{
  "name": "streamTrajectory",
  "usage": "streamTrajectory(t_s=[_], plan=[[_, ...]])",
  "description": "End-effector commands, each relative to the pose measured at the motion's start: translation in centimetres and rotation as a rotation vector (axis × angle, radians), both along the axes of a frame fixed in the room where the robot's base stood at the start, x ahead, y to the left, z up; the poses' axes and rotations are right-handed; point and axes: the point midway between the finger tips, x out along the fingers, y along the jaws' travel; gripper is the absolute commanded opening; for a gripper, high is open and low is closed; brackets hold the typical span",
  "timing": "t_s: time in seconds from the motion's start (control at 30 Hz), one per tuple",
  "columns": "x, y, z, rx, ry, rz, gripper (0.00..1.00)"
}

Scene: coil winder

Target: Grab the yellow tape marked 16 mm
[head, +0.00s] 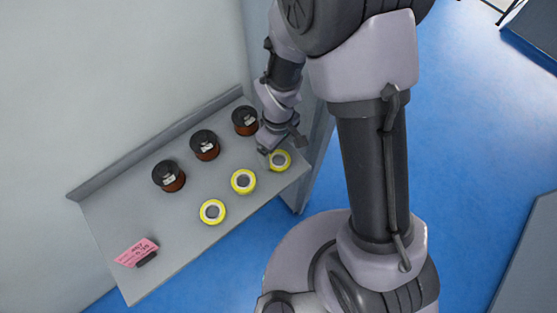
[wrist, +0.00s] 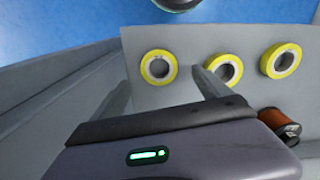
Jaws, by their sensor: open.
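Three yellow tape rolls with pale cores lie in a row on a grey shelf (head: 110,220). In the head view they are the right roll (head: 280,153), the middle roll (head: 243,190) and the front-left roll (head: 212,221). In the wrist view I see the left roll (wrist: 149,67), the middle roll (wrist: 237,72) and the right roll (wrist: 292,60). No size marking is readable on any. My gripper (head: 282,147) is open and empty, close to the right roll in the head view. In the wrist view the left roll shows between my gripper's fingers (wrist: 163,84), apart from them.
Three dark-flanged copper wire spools (head: 168,184) stand behind the tapes; one spool (wrist: 282,121) shows beside my gripper in the wrist view. A pink note (head: 134,250) and a small dark object (head: 147,259) lie at the shelf's left end. A wall rises behind the shelf.

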Motion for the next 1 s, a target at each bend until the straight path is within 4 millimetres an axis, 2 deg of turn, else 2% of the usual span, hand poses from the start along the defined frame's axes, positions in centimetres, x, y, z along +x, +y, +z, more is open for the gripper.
streamTrajectory(t_s=[0.13, 0.33, 0.53, 0.57, 0.9, 1.0], plan=[[0.1, 0.0, -1.5, -0.001, 0.001, 0.000, 0.88], [0.2, 0.1, -5.4, -0.001, 0.001, -0.002, 0.88], [0.3, 0.2, -5.4, 0.000, -0.001, -0.002, 0.88], [0.3, 0.2, -5.4, 0.000, -0.001, -0.002, 0.84], [0.3, 0.2, -5.4, 0.000, -0.001, -0.002, 0.17], [0.3, 0.2, -5.4, -0.001, -0.001, -0.002, 0.16]])
